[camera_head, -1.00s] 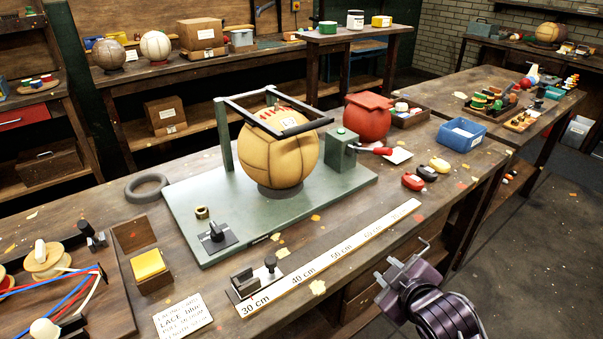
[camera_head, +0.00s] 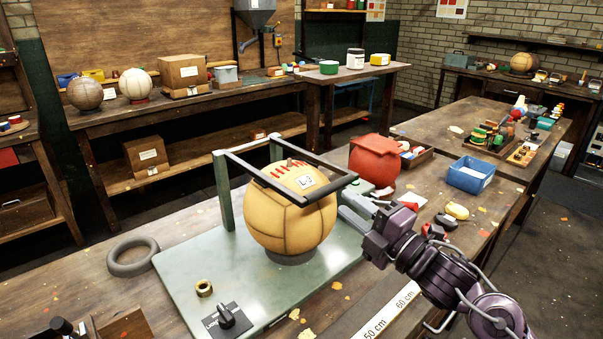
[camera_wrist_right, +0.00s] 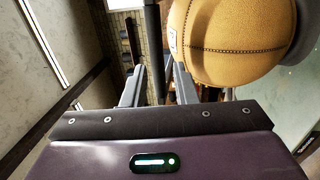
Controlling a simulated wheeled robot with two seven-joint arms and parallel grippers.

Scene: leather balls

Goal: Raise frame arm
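The tan leather ball (camera_head: 290,220), with red lacing and a white label, sits on a dark ring on the green base plate (camera_head: 190,275). The frame arm (camera_head: 300,196), with dark bars, lies about level over the ball's top, carried by a pale green post (camera_head: 223,190). My right gripper (camera_head: 348,210) is just right of the ball, below the right end of the arm's front bar. In the right wrist view, its two fingers (camera_wrist_right: 160,85) are apart, with a dark bar (camera_wrist_right: 153,45) seen between them; contact is unclear. The ball (camera_wrist_right: 225,40) is beside them. My left gripper is out of view.
A black knob (camera_head: 226,316) and brass ring (camera_head: 204,288) are on the plate's front. A grey ring (camera_head: 133,256) lies left on the bench.

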